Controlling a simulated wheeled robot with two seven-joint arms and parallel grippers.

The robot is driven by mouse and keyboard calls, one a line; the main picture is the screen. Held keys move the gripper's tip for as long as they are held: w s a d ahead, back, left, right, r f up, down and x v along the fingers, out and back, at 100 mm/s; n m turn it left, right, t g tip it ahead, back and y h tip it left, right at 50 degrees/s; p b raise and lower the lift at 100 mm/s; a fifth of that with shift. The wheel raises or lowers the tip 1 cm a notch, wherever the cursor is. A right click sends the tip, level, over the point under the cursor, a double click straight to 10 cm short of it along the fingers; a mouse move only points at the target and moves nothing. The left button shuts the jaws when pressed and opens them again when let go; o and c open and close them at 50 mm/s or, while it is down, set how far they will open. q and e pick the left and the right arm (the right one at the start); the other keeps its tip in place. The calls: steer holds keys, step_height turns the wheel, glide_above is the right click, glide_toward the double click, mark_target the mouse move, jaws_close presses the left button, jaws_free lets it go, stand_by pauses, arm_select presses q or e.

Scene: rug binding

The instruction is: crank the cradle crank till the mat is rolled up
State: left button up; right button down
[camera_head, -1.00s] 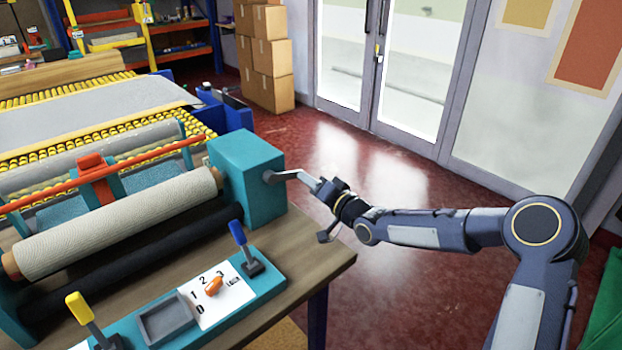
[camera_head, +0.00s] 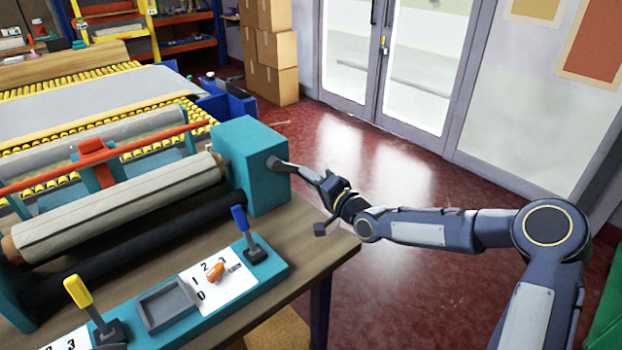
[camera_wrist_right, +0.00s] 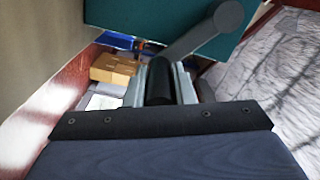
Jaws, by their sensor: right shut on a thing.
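The cradle crank (camera_head: 296,169) sticks out from the right side of the teal end housing (camera_head: 250,165), its grey arm slanting down to the right. My right gripper (camera_head: 328,184) is at the crank's outer end. In the right wrist view its fingers (camera_wrist_right: 160,80) are shut around the dark crank handle (camera_wrist_right: 159,85), and the crank arm (camera_wrist_right: 200,38) runs up to a round hub. The mat roll (camera_head: 120,210), pale and ribbed, lies across the cradle left of the housing. A black roller (camera_head: 140,240) lies in front of it. My left gripper is not in view.
A teal control panel (camera_head: 262,272) with a blue lever (camera_head: 240,220), a yellow lever (camera_head: 80,292) and an orange knob (camera_head: 216,272) lies on the wooden bench (camera_head: 335,245). A roller conveyor (camera_head: 60,78) stands behind. The red floor right of the bench is open.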

steer(key=shift+f, duration=0.25)
steer(key=c, duration=1.5)
jaws_free()
steer(key=shift+o, duration=1.3)
steer(key=shift+r, duration=0.15)
steer(key=shift+v, duration=3.95)
